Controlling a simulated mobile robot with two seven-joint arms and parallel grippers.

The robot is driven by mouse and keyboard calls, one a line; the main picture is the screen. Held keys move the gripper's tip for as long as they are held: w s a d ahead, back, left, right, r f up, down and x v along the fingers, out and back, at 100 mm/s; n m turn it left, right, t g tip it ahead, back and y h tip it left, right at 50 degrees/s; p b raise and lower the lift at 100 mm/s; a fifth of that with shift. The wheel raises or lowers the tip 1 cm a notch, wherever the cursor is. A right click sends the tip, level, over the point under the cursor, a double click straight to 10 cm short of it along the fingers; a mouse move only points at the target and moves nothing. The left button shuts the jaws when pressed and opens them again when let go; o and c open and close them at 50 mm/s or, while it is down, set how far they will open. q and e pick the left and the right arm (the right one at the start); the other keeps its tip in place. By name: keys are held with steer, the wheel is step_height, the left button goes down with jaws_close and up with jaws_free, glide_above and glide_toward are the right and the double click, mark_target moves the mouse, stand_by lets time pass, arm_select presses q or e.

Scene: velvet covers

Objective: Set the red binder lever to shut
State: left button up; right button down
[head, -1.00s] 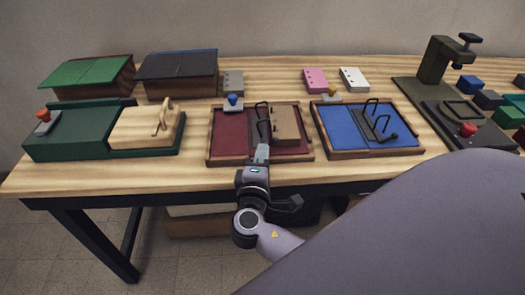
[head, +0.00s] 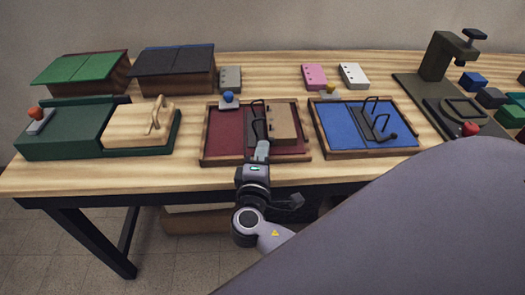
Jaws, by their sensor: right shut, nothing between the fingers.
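The red binder (head: 222,135) lies open in a wooden-edged frame at the middle of the table. Its dark ring strip (head: 257,129) carries black wire rings, and a tan block (head: 282,124) sits on its right half. My right gripper (head: 262,146) is shut and empty, with its tip over the binder's front part at the near end of the ring strip. The red binder's lever is not clearly visible; the gripper covers that spot, and I cannot tell its position or whether I touch it. My left gripper is out of view.
The blue binder (head: 345,131) lies to the right, with rings and a dark lever end (head: 393,136). A press (head: 449,65) stands at the back right. My grey arm covers the lower right.

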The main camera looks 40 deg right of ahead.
steer(key=shift+s+d+f+m+b, duration=0.1)
steer(key=shift+d+f+m+b, duration=0.25)
steer(key=shift+d+m+b, duration=0.35)
steer(key=shift+s+m+y+b, duration=0.1)
steer(key=shift+m+y+b, duration=0.4)
steer(key=shift+m, duration=0.4)
steer(key=shift+r, duration=0.1)
